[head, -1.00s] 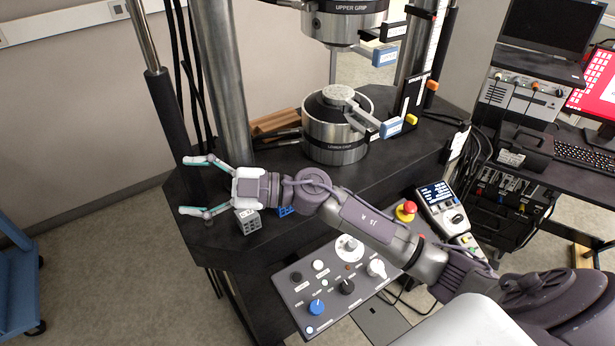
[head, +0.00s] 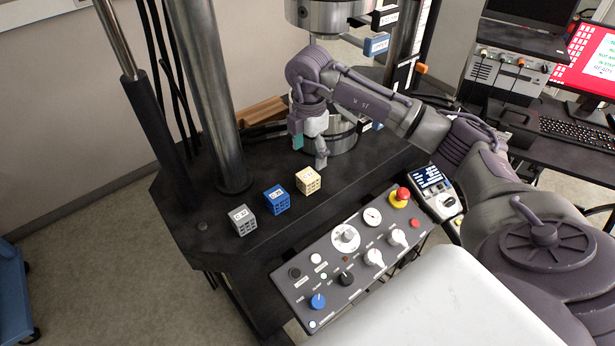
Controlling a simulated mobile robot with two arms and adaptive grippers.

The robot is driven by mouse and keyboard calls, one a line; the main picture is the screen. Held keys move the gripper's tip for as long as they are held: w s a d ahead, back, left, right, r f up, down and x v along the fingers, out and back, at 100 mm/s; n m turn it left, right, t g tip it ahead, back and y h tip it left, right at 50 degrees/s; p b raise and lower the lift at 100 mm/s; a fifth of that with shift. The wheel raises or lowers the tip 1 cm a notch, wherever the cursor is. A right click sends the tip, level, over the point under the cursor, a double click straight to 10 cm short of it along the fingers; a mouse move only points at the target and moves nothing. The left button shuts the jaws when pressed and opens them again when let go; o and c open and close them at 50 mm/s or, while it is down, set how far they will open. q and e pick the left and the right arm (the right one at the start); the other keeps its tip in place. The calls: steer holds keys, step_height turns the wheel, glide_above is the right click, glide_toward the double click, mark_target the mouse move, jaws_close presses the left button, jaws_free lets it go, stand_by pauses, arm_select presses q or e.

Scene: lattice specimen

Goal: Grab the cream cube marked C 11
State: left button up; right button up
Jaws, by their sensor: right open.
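The cream lattice cube (head: 308,181) sits on the black machine base, the rightmost of three cubes in a row. A label lies on its top, too small to read. My right gripper (head: 309,155) is above and just behind the cream cube, pointing down, open and empty. Its fingers are apart, one at the left and one at the right, and do not appear to touch the cube. My left gripper is not in view.
A blue cube (head: 277,199) and a grey cube (head: 242,220) stand to the left of the cream one. The steel lower grip (head: 343,139) is close behind my gripper. A control panel (head: 350,255) lies in front, and a steel column (head: 205,90) rises at the left.

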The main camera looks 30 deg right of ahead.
mark_target(308, 175)
step_height(308, 175, down, 3)
steer(key=shift+a+f+p, duration=0.1)
steer(key=shift+f+p, duration=0.1)
steer(key=shift+p, duration=0.3)
steer(key=f+p, duration=0.1)
steer(key=f, duration=0.1)
steer(key=f+p, duration=0.1)
steer(key=f, duration=0.1)
steer(key=shift+s+a+f, duration=0.2)
steer(key=shift+f, duration=0.3)
steer(key=c, duration=1.1)
steer(key=shift+r, duration=0.1)
steer(key=shift+c, duration=0.2)
